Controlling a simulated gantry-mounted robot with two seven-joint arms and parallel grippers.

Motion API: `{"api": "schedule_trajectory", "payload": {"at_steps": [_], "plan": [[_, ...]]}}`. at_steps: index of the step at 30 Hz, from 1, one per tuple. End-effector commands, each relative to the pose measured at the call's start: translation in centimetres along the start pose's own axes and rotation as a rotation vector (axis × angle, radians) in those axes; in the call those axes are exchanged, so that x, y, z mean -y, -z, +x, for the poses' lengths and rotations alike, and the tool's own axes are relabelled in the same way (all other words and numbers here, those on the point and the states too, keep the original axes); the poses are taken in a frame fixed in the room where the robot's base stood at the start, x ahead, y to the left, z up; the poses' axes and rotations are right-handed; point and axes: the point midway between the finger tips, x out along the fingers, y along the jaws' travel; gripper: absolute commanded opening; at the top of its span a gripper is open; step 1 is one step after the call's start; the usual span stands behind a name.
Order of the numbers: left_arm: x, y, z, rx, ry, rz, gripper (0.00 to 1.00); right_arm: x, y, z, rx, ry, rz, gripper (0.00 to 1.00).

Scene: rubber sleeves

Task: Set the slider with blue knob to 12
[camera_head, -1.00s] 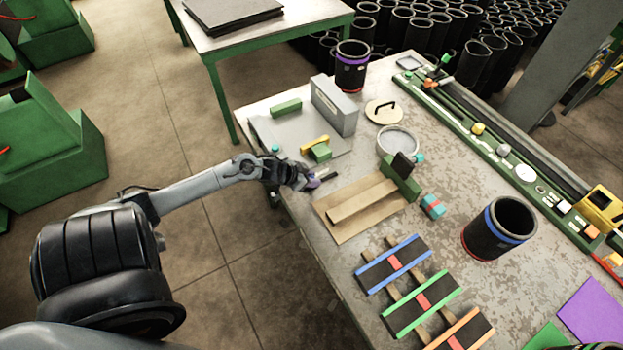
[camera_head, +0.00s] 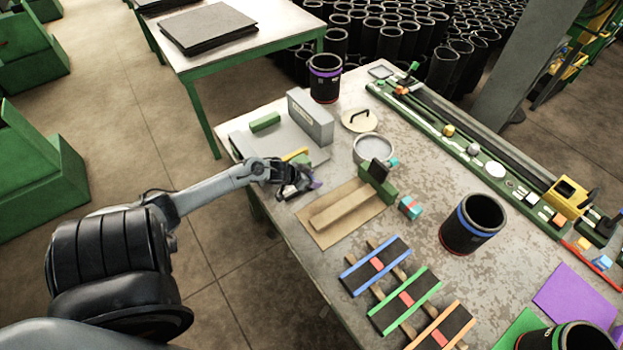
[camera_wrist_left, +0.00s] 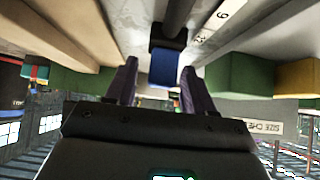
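The slider's blue knob (camera_wrist_left: 163,68) hangs from a dark block on a dark rail in the left wrist view. A white scale strip (camera_wrist_left: 214,22) with black numbers, one looking like 6, runs beside the rail. My left gripper (camera_wrist_left: 158,84) has its purple fingertips on either side of the knob, open, with a gap on the left side; the right finger looks close to it. In the head view my left gripper (camera_head: 308,184) is low over the table's near left edge, beside the brown board, and hides the slider. My right gripper is not in view.
A brown board (camera_head: 340,205) with a green-and-black clamp (camera_head: 377,183) lies just right of the gripper. A grey box (camera_head: 310,118) and a yellow bar (camera_head: 296,154) are behind it.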

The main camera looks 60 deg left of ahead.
Motion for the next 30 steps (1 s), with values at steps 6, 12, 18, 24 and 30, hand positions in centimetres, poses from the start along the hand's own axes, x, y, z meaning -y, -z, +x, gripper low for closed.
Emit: {"api": "schedule_trajectory", "payload": {"at_steps": [6,12,18,24,30], "plan": [[0.0,0.0,-0.2,0.001,0.0,0.001,0.53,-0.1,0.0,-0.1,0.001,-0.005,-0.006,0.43],[0.0,0.0,-2.1,0.002,-0.001,0.002,0.53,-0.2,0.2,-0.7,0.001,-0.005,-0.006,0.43],[-0.1,0.1,-5.4,0.002,-0.001,0.003,0.53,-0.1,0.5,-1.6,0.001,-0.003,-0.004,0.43],[-0.1,0.1,-8.5,0.002,-0.001,0.002,0.53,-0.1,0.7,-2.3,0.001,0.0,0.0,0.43],[0.0,0.1,-10.3,0.001,0.0,0.0,0.53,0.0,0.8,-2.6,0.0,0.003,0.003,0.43]]}}
